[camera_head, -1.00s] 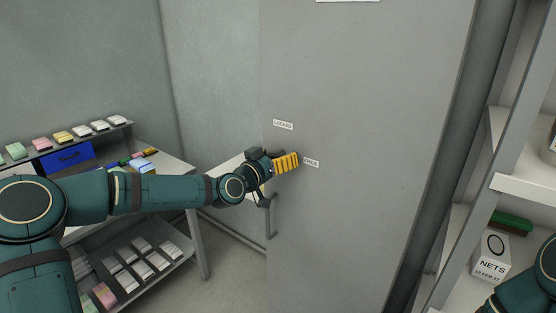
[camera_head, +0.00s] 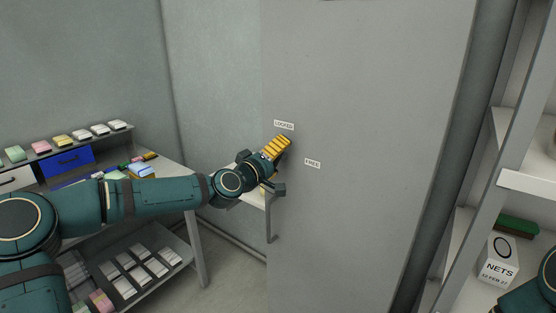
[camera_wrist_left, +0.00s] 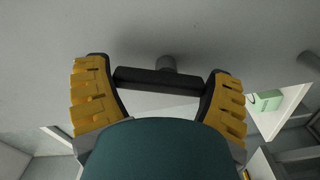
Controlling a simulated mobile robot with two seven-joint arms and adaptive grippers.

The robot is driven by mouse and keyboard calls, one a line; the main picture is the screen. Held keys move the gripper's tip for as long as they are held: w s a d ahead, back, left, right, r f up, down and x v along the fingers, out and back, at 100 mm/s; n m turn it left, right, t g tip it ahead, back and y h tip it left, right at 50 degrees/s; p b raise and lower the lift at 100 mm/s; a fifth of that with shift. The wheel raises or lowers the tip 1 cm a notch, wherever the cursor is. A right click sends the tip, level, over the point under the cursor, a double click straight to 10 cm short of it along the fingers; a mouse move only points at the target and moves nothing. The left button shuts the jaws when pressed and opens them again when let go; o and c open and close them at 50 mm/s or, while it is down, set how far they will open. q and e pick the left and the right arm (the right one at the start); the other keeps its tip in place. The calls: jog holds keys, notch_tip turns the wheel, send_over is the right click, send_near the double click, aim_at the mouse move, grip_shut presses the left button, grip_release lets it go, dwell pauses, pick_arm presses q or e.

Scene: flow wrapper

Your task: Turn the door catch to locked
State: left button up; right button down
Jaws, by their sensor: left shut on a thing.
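The grey door (camera_head: 360,90) carries a LOCKED label (camera_head: 284,125) and, lower to the right, a FREE label (camera_head: 312,162). My left gripper (camera_head: 278,147) is at the door between the labels, its yellow finger tilted up towards LOCKED. In the left wrist view, the door catch (camera_wrist_left: 150,79) is a dark bar on a short round post. My left gripper's two yellow fingers are shut on the bar, one at each end. In the head view the gripper hides the catch. My right gripper is out of view; only part of that arm shows at lower right.
At left a bench (camera_head: 174,168) has a blue drawer (camera_head: 62,161), small packs and a lower shelf. At right a shelf unit (camera_head: 530,183) holds a white NETS box (camera_head: 498,262) and a green item (camera_head: 517,225). Space in front of the door is otherwise clear.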

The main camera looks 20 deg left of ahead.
pick_arm(q)
jog(key=shift+n+b, duration=0.35)
jog(key=shift+n, duration=1.95)
jog(key=shift+a, duration=0.1)
jog(key=o, duration=0.9)
jog(key=v, duration=1.2)
